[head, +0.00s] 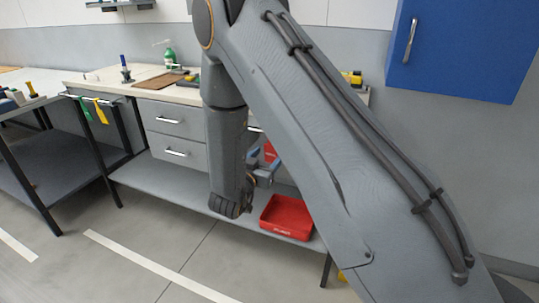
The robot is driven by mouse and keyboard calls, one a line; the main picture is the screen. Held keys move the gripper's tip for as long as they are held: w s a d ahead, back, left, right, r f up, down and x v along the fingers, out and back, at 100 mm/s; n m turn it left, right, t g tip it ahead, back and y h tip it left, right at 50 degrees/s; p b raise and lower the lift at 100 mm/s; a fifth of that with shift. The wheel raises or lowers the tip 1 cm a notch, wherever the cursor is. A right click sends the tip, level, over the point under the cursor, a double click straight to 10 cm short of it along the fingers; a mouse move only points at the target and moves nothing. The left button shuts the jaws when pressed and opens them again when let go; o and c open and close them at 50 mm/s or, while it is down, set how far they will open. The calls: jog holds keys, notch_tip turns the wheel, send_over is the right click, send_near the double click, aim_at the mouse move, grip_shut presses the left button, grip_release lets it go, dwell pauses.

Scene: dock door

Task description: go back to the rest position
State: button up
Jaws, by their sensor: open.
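My arm crosses the middle of the head view, with its big upper link running to the lower right. Its forearm hangs down in front of the workbench (190,95), and the wrist ends above the lower shelf.
A blue wall cabinet (465,45) hangs at upper right. A green bottle (169,57) and brown board (160,81) are on the bench. The floor in front is clear.

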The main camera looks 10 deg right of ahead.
jog(key=s+a+n+g+y, duration=0.4)
jog(key=s+a+g+y, duration=0.15)
jog(key=s+y, duration=0.3)
jog(key=s+d+r+n+g+y, duration=0.1)
jog(key=s+d+g, duration=0.2)
jog(key=s, duration=0.9)
jog(key=s+d+r+n+g, duration=0.2)
jog(key=s+d+g, duration=0.2)
jog(key=s, duration=0.8)
jog(key=shift+s+d+r+g+y, duration=0.15)
jog(key=shift+s+r+g+y, duration=0.15)
jog(key=shift+g, duration=0.45)
